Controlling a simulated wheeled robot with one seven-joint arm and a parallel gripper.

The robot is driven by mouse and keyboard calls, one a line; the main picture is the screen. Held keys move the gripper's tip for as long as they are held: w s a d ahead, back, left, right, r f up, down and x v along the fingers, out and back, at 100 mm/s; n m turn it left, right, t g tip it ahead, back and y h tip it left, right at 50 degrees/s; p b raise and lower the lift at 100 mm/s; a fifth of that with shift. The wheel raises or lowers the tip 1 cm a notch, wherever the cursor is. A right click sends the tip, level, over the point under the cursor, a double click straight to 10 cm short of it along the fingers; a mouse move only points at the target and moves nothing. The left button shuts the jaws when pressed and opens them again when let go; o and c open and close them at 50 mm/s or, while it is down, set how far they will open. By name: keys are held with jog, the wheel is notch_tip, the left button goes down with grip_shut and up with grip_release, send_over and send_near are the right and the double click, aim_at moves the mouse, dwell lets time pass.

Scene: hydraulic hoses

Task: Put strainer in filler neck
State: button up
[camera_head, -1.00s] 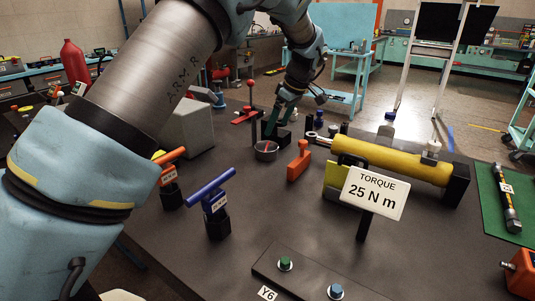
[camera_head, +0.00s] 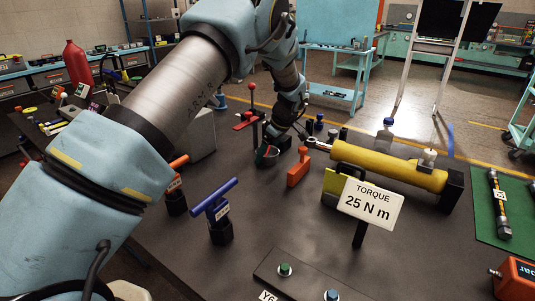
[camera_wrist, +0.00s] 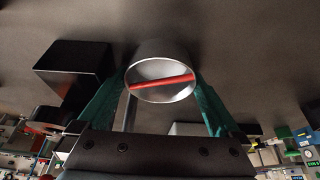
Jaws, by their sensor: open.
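A round grey metal cup with a red bar across its mouth, seemingly the strainer (camera_wrist: 161,90), is between my gripper's green fingers in the wrist view. It also shows as the small grey cup on the dark bench in the head view (camera_head: 267,158), partly covered by the fingers. My gripper (camera_wrist: 162,82) is open, with one finger on each side of the cup; whether they touch it I cannot tell. My gripper also shows in the head view (camera_head: 268,149). I cannot pick out the filler neck for certain; a pale fitting (camera_head: 428,157) stands on the yellow cylinder.
The yellow cylinder (camera_head: 385,167) lies right of the cup, with an orange block (camera_head: 298,168) between them. A blue T-handled tool (camera_head: 215,205) and torque sign (camera_head: 370,204) stand nearer. A red-knobbed post (camera_head: 254,112) rises behind. A black box (camera_wrist: 72,62) is beside the left finger.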

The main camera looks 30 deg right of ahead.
jog(key=shift+r, duration=0.1)
jog(key=c, duration=1.2)
